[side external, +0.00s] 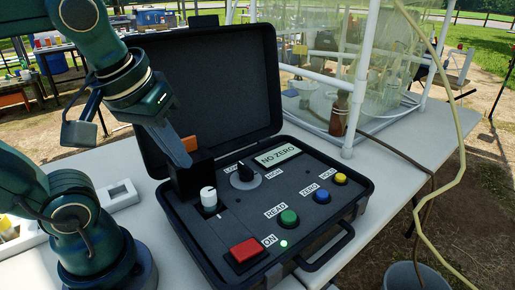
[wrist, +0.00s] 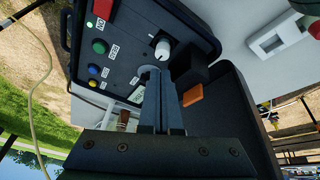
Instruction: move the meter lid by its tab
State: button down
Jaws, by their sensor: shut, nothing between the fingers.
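The meter is an open black case (side external: 300,252) on the table, with its large case lid (side external: 215,80) standing up at the back. A small orange tab (side external: 190,143) sits at the top of a dark block (side external: 187,182), seemingly the small meter lid, at the panel's back left. In the wrist view the tab (wrist: 193,95) is just right of my fingers, against the block (wrist: 190,70). My gripper (side external: 184,162) is shut and empty, pointing down in front of the tab and partly covering the block. Contact with the tab cannot be told.
A brown bottle (side external: 339,114) stands behind, inside a white pipe frame (side external: 357,85). A white rack (side external: 120,193) lies left.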

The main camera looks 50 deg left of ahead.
jog(key=w+a+r+n+g+y, duration=0.2)
jog(key=w+a+r+n, duration=0.1)
jog(key=a+r+n, duration=0.45)
jog(key=n+g+y, duration=0.1)
jog(key=n+g, duration=0.1)
jog(key=n, duration=0.3)
send_over(185, 138)
jog(key=a, duration=0.1)
notch_tip(185, 138, down, 9)
jog(key=shift+d, duration=0.1)
dwell(0.5)
jog(key=shift+d+r+y, duration=0.1)
jog(key=shift+d+y, duration=0.25)
jog(key=shift+y, duration=0.05)
